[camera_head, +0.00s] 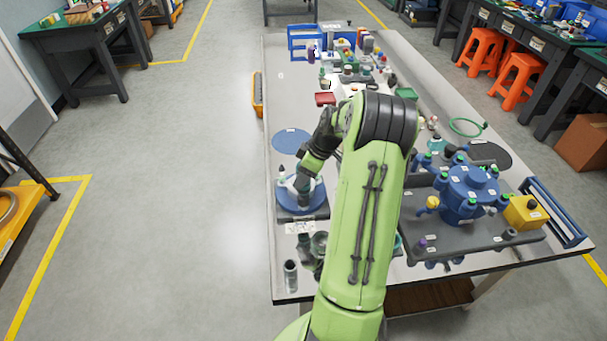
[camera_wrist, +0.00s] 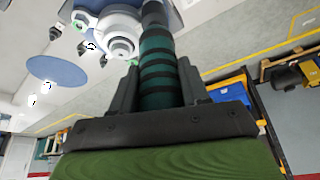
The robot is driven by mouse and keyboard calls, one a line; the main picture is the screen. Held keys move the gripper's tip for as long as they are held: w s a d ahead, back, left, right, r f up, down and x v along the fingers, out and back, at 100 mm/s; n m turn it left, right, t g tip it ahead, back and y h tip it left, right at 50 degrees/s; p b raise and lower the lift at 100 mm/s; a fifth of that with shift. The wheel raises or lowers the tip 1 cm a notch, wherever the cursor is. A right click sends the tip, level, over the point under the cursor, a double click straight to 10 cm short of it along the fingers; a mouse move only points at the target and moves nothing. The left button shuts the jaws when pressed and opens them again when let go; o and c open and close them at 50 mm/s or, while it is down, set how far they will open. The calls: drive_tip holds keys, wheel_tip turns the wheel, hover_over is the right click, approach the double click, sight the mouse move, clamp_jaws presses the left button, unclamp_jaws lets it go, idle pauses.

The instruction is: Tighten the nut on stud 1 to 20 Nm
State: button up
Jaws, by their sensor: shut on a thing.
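My gripper (camera_wrist: 156,88) is shut on a teal, black-banded cylindrical tool (camera_wrist: 157,62), likely the tightening tool. In the head view my gripper (camera_head: 304,183) is low over a blue round base (camera_head: 315,200) at the table's left side, partly hidden by my arm. In the wrist view a white and grey flange part (camera_wrist: 118,35) with several small studs or nuts around it lies beside the tool's upper part. The tool's far end runs out of the top of the picture, so I cannot tell whether it touches a nut. Stud numbers are not readable.
A flat blue disc (camera_head: 290,141) lies behind the base. A dark metal cylinder (camera_head: 290,276) stands near the front left. A blue pump-like assembly (camera_head: 468,190) and a yellow box (camera_head: 525,212) are on the right. Crowded parts and a blue crate (camera_head: 303,41) are at the back.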

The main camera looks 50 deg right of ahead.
drive_tip(key=shift+r+p, duration=1.85)
drive_tip(key=shift+r, duration=0.65)
